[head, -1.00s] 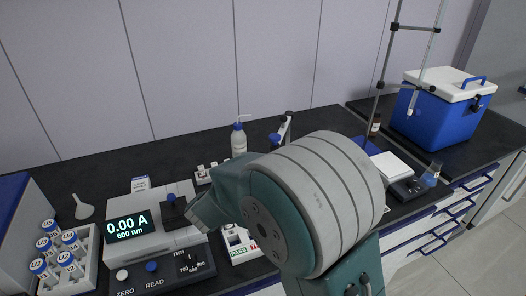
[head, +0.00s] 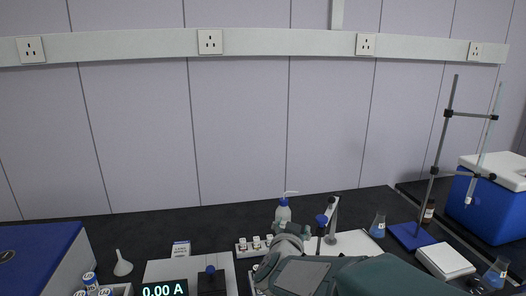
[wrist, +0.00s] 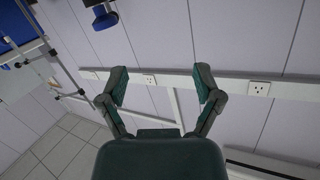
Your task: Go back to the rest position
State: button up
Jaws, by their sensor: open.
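My gripper (wrist: 160,88) shows in the wrist view with its two green-grey fingers spread apart and nothing between them. Past the fingers are the pale wall panels and a rail with sockets. In the head view my arm crosses the lower right of the bench, over the area in front of the wash bottle (head: 283,213). The fingertips cannot be made out clearly there.
A retort stand (head: 440,150), a conical flask (head: 378,226) and a blue cool box (head: 480,209) are at the right. The black bench is clear along the back.

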jog(key=s+d+f+n+g+y, duration=0.1)
jog(key=s+d+g, duration=0.1)
jog(key=s, duration=0.7)
jog(key=s+d+n+g+y, duration=0.1)
jog(key=s+d+n+g, duration=0.1)
jog(key=s, duration=0.8)
jog(key=s+d+f+n+g+y, duration=0.1)
jog(key=s+d+g, duration=0.3)
jog(key=s, duration=0.5)
jog(key=shift+s+f+n+g+y, duration=0.3)
jog(key=shift+n+g, duration=0.2)
jog(key=shift+g, duration=0.5)
jog(key=shift+w, duration=0.1)
